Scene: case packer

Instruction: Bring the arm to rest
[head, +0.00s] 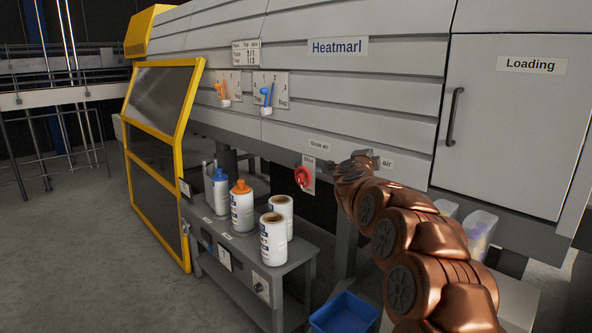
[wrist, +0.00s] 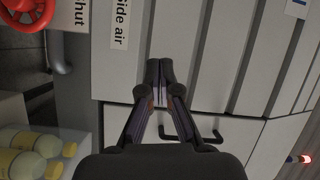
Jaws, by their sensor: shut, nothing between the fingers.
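My arm (head: 430,260) is copper-coloured and reaches up from the bottom right of the head view toward the machine's lower panel edge. In the wrist view my gripper (wrist: 159,72) is shut, its two dark fingertips together with nothing between them. Grey panels of the machine (wrist: 205,50) lie behind the fingers. In the head view the arm's far end is beside a partly covered label ending in "air" (head: 387,163); the fingers cannot be made out there. The "Side air" label (wrist: 123,30) shows left of the fingers in the wrist view.
A red handwheel (head: 302,176) is left of the arm's end. A blue bin (head: 343,313) is on the floor. The Loading door has a dark handle (head: 454,116). Free floor (head: 80,240) lies at left.

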